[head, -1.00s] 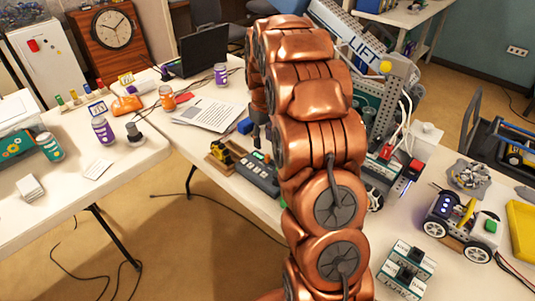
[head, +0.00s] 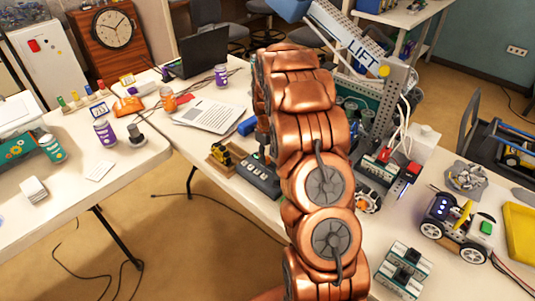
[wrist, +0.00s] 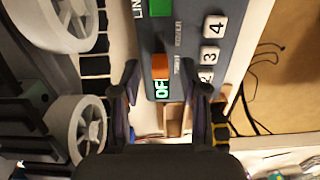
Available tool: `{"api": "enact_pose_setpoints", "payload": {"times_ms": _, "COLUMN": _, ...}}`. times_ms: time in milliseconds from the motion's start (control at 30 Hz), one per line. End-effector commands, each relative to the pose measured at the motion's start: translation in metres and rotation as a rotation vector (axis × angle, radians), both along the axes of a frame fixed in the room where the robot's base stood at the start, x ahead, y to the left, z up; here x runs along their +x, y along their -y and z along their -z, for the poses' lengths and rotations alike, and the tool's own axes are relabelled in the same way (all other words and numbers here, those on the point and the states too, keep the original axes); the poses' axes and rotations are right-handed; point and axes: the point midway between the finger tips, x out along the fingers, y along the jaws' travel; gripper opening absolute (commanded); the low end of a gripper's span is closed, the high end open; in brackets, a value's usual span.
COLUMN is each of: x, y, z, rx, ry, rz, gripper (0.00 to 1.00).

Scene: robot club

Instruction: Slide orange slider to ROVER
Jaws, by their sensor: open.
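The grey control panel (head: 258,178) lies near the front edge of the long table in the head view, partly covered by my arm. The wrist view shows it close up, with an orange slider (wrist: 160,67) and a green slider (wrist: 160,8) beyond it. A lit green label that seems to read OFF (wrist: 162,88) is just below the orange slider. Small lettering runs beside the sliders, too blurred to read surely. My gripper (wrist: 160,72) is open, with one dark finger on each side of the orange slider. I cannot tell whether they touch it.
White buttons marked 2, 3 and 4 (wrist: 215,27) line the panel's right side. White wheels (wrist: 88,125) stand close at the left in the wrist view. In the head view, a wooden tray with a yellow item (head: 219,155) and a blue block (head: 248,125) are near the panel.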

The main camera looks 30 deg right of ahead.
Motion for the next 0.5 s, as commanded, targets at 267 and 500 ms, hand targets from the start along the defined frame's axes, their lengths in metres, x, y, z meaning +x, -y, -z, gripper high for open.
{"api": "enact_pose_setpoints", "payload": {"times_ms": 267, "x": 0.0001, "y": 0.0001, "z": 0.0037, "rx": -0.001, "ry": 0.001, "rz": 0.0, "gripper": 0.44}}
{"api": "enact_pose_setpoints", "payload": {"times_ms": 500, "x": -0.0001, "y": -0.0001, "z": 0.0038, "rx": 0.0, "ry": 0.0, "rz": 0.0, "gripper": 0.21}}
